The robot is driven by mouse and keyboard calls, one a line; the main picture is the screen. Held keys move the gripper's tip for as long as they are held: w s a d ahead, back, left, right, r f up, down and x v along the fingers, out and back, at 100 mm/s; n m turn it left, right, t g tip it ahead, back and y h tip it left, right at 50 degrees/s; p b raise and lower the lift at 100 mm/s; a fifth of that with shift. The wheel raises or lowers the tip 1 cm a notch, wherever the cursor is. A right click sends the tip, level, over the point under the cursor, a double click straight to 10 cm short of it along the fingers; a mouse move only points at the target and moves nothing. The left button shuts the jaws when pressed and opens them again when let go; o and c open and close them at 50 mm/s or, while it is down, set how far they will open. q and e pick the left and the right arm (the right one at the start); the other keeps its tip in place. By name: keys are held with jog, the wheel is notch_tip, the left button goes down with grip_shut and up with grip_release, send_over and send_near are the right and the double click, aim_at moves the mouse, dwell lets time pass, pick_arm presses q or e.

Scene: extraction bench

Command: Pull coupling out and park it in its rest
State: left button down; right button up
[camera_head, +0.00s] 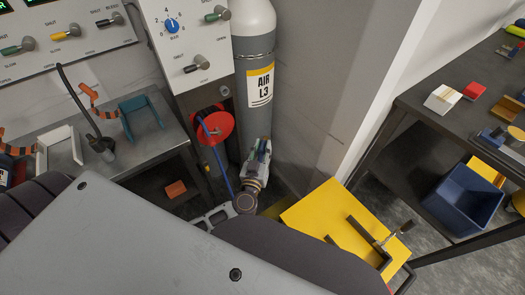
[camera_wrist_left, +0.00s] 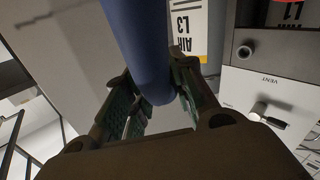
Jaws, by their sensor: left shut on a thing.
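My left gripper (camera_head: 262,150) is low in front of the grey gas cylinder in the head view. In the left wrist view its green-padded fingers (camera_wrist_left: 158,105) are closed around a thick blue piece (camera_wrist_left: 140,45), the coupling with its hose. The coupling's tip is hidden between the fingers. In the head view the blue hose (camera_head: 222,165) runs down from a red reel (camera_head: 218,125) towards the gripper. I cannot make out the rest. My right gripper is not in view.
The grey cylinder (camera_head: 256,120) labelled AIR L3 stands behind the gripper. The valve panel (camera_head: 190,35) is at upper left, with a metal bench (camera_head: 145,160) below it. A yellow top (camera_head: 310,215) with dark brackets is at right. A dark shelf with a blue bin (camera_head: 462,198) stands further right.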

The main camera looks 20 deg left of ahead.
aim_at(265, 142)
pick_arm(q)
jog(key=n+y, duration=0.1)
jog(key=r+n+g+y, duration=0.1)
jog(key=n+y, duration=0.2)
jog(key=shift+w+d+r, duration=0.1)
jog(key=shift+w+r, duration=0.2)
jog(key=n+g+y, duration=0.1)
jog(key=r+n+y, duration=0.1)
jog(key=shift+w+n+g+y, duration=0.2)
jog(key=shift+n+g+y, duration=0.1)
jog(key=shift+n+g, duration=0.1)
jog(key=r+n+g+y, duration=0.1)
jog(key=n, duration=0.1)
jog(key=r+n+g+y, duration=0.1)
jog(key=n+g+y, duration=0.1)
jog(key=w+r+n+g+y, duration=0.1)
jog(key=n, duration=0.1)
jog(key=shift+y, duration=0.4)
jog(key=shift+r+n+g, duration=0.15)
jog(key=shift+n+g, duration=0.25)
jog(key=shift+g, duration=0.1)
jog(key=shift+w+r+n+g+y, duration=0.1)
jog(key=shift+r+n+g+y, duration=0.15)
jog(key=shift+n+g+y, duration=0.15)
